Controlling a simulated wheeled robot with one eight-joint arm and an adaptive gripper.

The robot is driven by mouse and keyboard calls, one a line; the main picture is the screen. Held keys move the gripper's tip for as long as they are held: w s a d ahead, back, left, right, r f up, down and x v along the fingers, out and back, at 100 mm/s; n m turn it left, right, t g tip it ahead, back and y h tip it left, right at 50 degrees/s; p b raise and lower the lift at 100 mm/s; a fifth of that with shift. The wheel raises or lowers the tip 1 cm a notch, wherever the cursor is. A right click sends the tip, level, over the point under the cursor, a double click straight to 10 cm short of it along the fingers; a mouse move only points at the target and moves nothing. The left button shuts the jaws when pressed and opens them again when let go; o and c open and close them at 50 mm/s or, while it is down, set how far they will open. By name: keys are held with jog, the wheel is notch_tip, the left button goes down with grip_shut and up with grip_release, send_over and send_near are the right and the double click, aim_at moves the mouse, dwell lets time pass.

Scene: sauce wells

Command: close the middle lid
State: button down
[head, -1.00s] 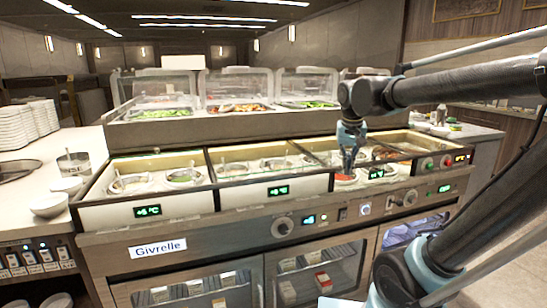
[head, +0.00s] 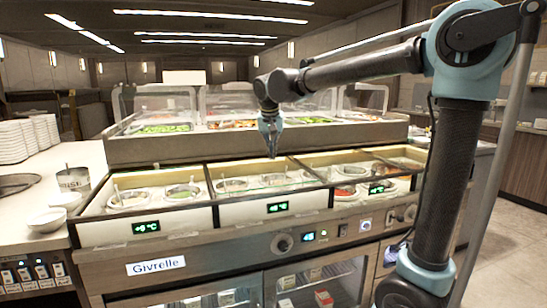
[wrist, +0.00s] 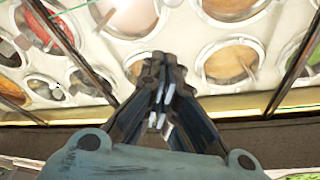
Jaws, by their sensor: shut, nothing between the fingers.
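The counter's front row has framed bays of round metal sauce wells. The middle bay's front panel (head: 270,208) shows a green display. Whether a clear lid lies over these wells is hard to tell. Behind, clear covers stand over the raised food trays, one of them the middle cover (head: 232,100). My gripper (head: 271,153) points down above the back edge of the middle bay, in front of the raised shelf. In the wrist view, its fingers (wrist: 164,72) are together and empty, with wells and dark bay dividers beyond them.
The raised shelf (head: 180,148) runs behind the wells, close to my gripper. White bowls (head: 48,220), a metal pot (head: 74,179) and stacked plates (head: 12,142) stand on the left counter. The space above the front wells is open.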

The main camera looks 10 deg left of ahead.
aim_at(278, 185)
jog(key=x, duration=0.8)
jog(key=shift+f, duration=0.15)
jog(key=shift+s+d+r, duration=0.1)
jog(key=shift+s, duration=0.5)
jog(key=shift+s+d+r, duration=0.1)
jog(key=shift+s+r, duration=0.05)
jog(key=shift+s, duration=1.3)
jog(key=shift+s+d, duration=0.5)
jog(key=shift+s, duration=0.25)
jog(key=shift+s+d, duration=0.45)
jog(key=shift+s, duration=0.35)
jog(key=shift+s+d, duration=0.5)
jog(key=shift+s, duration=0.25)
